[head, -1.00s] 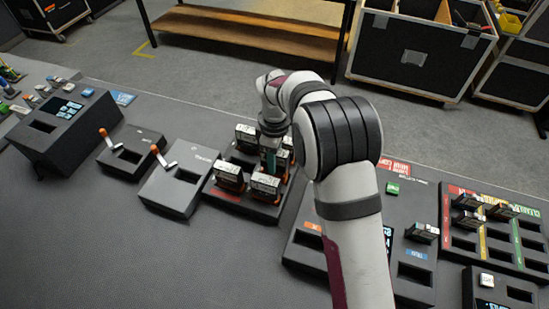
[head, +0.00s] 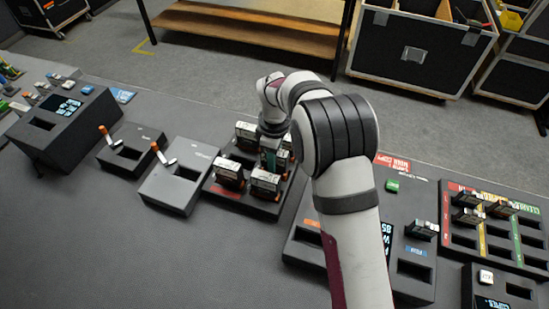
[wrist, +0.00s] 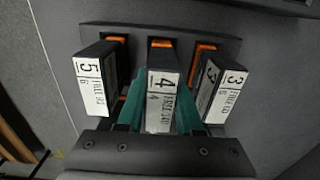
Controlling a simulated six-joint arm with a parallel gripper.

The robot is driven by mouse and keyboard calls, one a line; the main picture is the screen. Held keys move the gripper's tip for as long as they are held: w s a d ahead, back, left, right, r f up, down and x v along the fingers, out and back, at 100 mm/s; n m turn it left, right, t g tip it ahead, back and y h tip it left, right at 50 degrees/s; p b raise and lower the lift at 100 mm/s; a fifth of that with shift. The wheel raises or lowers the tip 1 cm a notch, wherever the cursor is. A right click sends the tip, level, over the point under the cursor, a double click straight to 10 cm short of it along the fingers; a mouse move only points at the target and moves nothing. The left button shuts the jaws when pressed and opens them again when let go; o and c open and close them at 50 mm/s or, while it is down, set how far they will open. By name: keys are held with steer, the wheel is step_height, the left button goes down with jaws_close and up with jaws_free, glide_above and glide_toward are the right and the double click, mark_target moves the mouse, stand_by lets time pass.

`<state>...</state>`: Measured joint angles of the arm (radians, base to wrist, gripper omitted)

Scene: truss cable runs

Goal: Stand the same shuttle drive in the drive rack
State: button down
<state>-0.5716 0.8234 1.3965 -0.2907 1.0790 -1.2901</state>
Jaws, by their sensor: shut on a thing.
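My gripper (wrist: 159,112) has teal fingers on both sides of the shuttle drive labelled 4 (wrist: 162,83) and is shut on it. In the wrist view this drive is in line with the middle slot of the drive rack, between drive 5 (wrist: 97,70) and drive 3 (wrist: 222,90). I cannot tell how deep it sits. In the head view my gripper (head: 269,158) is over the drive rack (head: 273,210), among several standing drives, and the held drive is mostly hidden there.
Left of the rack stand a grey box with a lever (head: 181,190) and a second lever box (head: 131,152). A sorting rack with coloured stripes (head: 490,243) holds several drives at the right. My arm hides part of the middle. The front left of the table is clear.

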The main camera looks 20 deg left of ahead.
steer(key=shift+f, duration=0.6)
stand_by(0.3)
steer(key=shift+c, duration=2.4)
jaws_free()
steer(key=shift+o, duration=0.2)
steer(key=shift+o, duration=1.4)
steer(key=shift+r, duration=3.75)
